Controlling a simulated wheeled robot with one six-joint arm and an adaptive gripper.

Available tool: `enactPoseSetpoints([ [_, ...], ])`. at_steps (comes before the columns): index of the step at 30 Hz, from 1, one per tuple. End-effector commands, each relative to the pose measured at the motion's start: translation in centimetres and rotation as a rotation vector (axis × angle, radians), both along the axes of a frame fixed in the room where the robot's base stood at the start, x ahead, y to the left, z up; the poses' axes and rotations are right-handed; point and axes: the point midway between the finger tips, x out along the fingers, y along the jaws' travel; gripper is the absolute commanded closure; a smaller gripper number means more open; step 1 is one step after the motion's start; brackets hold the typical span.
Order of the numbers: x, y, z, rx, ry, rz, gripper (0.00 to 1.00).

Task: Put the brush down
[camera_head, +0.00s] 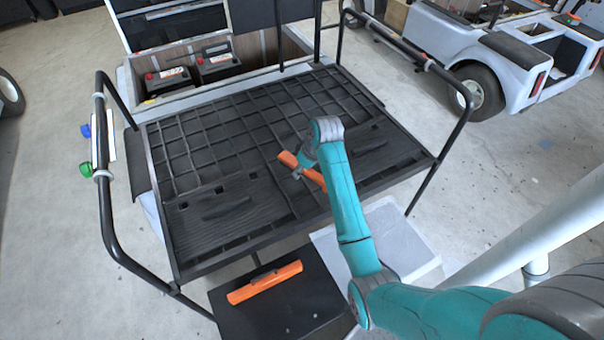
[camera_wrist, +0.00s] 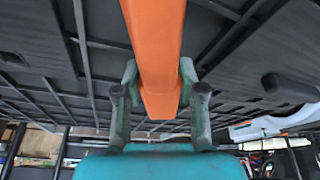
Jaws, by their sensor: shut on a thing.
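A second orange bar (camera_head: 264,283) lies on a black board (camera_head: 300,308) at the bottom.
A pale box lid (camera_head: 400,235) is right of the black board. Black tube rails (camera_head: 107,215) rise on both sides of the panel. Two batteries (camera_head: 215,62) sit in a bay behind it. Another cart (camera_head: 470,55) stands at the upper right. Open floor lies to the left.

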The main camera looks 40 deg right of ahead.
Motion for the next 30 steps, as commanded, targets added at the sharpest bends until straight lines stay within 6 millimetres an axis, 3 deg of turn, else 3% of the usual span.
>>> enactPoseSetpoints([
  [6, -0.1, 0.0, -2.8, 0.001, 0.002, -0.001, 1.00],
  [17, 0.0, 0.0, -3.2, 0.000, 0.000, -0.001, 1.00],
  [18, 0.0, 0.0, -3.2, 0.000, 0.000, -0.001, 0.58],
  [21, 0.0, 0.0, -3.2, 0.000, 0.000, -0.001, 0.35],
  [30, 0.0, 0.0, -3.1, 0.000, 0.000, 0.000, 0.35],
])
